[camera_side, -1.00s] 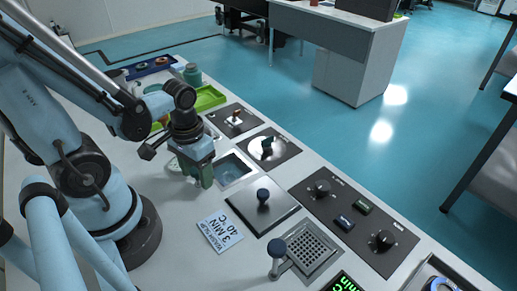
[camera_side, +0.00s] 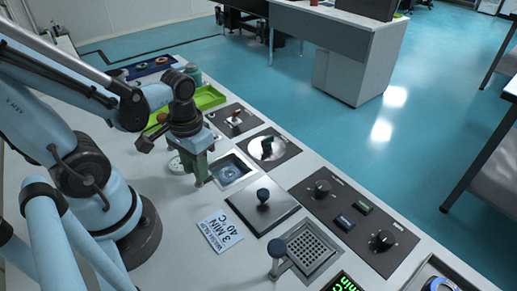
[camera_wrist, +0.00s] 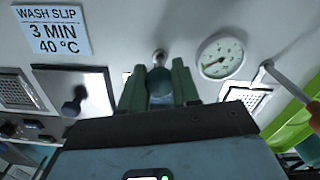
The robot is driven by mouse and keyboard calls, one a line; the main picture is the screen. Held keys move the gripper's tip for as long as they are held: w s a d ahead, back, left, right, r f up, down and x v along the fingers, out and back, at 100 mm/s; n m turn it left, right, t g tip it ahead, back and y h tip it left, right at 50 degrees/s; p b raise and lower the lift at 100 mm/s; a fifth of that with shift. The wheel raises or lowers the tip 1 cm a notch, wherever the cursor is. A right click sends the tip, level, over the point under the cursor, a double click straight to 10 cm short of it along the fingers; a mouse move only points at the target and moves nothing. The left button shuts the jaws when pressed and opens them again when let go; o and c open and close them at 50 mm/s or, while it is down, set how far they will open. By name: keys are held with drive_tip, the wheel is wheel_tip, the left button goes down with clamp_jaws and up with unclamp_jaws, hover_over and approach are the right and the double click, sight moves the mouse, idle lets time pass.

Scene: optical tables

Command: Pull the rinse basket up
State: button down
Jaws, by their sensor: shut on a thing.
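My gripper (camera_side: 200,180) is at the left edge of the square rinse basin (camera_side: 247,161) in the side view. In the wrist view my gripper (camera_wrist: 159,85) has its two green fingers on either side of a dark rounded handle knob (camera_wrist: 160,83), shut on it. The rinse basket itself is not clearly seen; my gripper hides part of that area. How high the handle stands cannot be told.
A round gauge (camera_wrist: 221,57) is beside the gripper. A lid with a knob (camera_side: 263,200), a wash slip (camera_side: 222,232) and a perforated basket (camera_side: 318,248) with an upright handle (camera_side: 277,248) lie towards the front. A switch panel (camera_side: 285,153) and green tray (camera_side: 210,98) are nearby.

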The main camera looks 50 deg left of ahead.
drive_tip(key=shift+r, duration=2.4)
drive_tip(key=c, duration=0.8)
unclamp_jaws()
drive_tip(key=shift+r, duration=6)
drive_tip(key=w+d+f+m+t, duration=0.1)
drive_tip(key=w+f+t, duration=0.1)
drive_tip(key=w, duration=0.1)
drive_tip(key=w+d+f+m+t, duration=0.1)
drive_tip(key=w+f+t, duration=0.1)
drive_tip(key=w, duration=0.1)
drive_tip(key=w+d+f+m+t, duration=0.1)
drive_tip(key=w+f+t, duration=0.1)
drive_tip(key=w+t, duration=0.1)
drive_tip(key=shift+w, duration=0.4)
